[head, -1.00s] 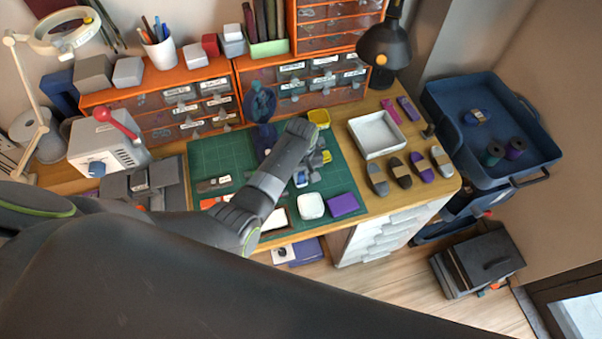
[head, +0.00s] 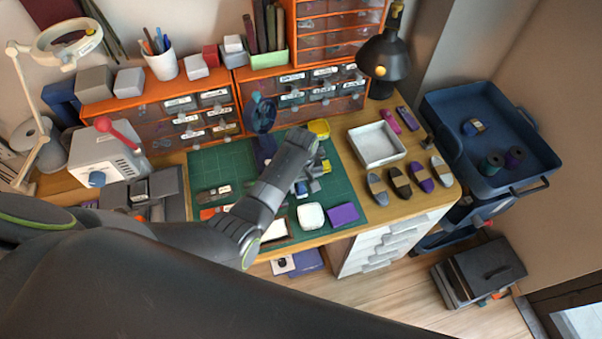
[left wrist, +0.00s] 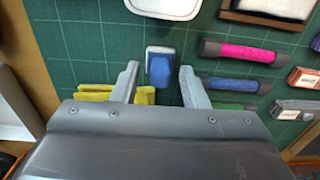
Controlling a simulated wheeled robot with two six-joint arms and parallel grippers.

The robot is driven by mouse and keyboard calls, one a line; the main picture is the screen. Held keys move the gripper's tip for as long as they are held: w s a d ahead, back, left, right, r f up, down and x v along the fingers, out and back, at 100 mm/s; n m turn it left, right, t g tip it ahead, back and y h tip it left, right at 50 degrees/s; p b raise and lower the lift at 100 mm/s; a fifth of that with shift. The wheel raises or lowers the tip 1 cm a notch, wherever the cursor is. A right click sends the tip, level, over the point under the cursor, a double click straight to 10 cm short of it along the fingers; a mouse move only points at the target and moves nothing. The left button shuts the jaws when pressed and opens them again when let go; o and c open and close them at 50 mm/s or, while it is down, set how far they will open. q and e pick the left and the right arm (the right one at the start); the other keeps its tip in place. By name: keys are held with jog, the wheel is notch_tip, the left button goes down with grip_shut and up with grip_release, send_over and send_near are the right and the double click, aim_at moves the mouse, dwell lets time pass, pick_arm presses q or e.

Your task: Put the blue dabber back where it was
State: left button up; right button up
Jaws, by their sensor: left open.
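The blue dabber (left wrist: 159,66), a small pale-edged block with a blue face, is over the green cutting mat (left wrist: 85,40) in the left wrist view. It also shows in the head view (head: 301,188), beside my forearm. My left gripper (left wrist: 158,73) is open, with one finger on each side of the dabber's near end and small gaps showing. I cannot tell whether the dabber rests fully on the mat. In the head view my wrist partly hides the gripper. My right gripper is not in view.
Yellow pieces (left wrist: 92,92) lie beside the left finger. Pink (left wrist: 243,53) and blue (left wrist: 236,84) rolls lie to the right. A white rounded dish (head: 311,216) and a purple block (head: 343,214) are on the mat's near side. A white tray (head: 403,155) stands right of the mat.

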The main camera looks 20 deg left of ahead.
aim_at(301, 185)
pick_arm(q)
notch_tip(301, 185, up, 12)
jog(key=shift+f, duration=0.2)
dwell(0.7)
